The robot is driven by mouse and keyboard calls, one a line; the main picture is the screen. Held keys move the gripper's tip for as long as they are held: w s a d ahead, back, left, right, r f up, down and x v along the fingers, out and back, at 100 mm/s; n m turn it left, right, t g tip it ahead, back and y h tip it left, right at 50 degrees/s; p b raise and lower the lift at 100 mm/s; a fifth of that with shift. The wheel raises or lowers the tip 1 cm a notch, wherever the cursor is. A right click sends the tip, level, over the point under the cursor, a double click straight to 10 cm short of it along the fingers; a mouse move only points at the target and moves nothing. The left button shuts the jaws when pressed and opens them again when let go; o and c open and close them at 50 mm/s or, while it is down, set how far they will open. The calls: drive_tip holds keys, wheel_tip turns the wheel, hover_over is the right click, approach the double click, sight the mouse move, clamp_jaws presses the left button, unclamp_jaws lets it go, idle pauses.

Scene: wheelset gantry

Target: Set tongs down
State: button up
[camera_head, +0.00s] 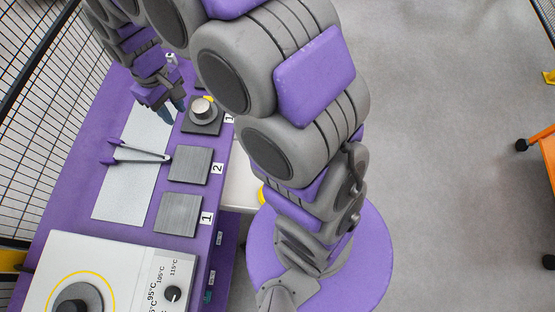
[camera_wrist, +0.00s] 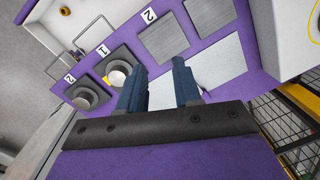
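The tongs (camera_head: 140,154) lie on the pale metal plate (camera_head: 118,192) on the purple bench, with their two arms spread. Their purple-tipped ends point left and their joined end lies close to the pad labelled 2 (camera_head: 190,165).
A metal cylinder (camera_head: 203,109) sits on a dark pad beside my gripper; a second cylinder (camera_wrist: 86,95) shows in the wrist view. A white heater box with a dial (camera_head: 172,293) stands at the near end. Wire fencing (camera_head: 38,130) runs along the left.

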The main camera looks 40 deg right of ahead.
drive_tip(key=s+d+r+m, duration=0.1)
drive_tip(key=s+d, duration=0.2)
drive_tip(key=s, duration=0.6)
drive_tip(key=s+d+r+m, duration=0.2)
drive_tip(key=s+d, duration=0.2)
drive_tip(key=s, duration=0.5)
drive_tip(key=s+d+r+m, duration=0.1)
drive_tip(key=s+d, duration=0.3)
drive_tip(key=s, duration=0.5)
drive_tip(key=shift+s+r+m+g, duration=0.2)
drive_tip(key=shift+r+m+g, duration=0.1)
drive_tip(key=shift+m+g, duration=0.15)
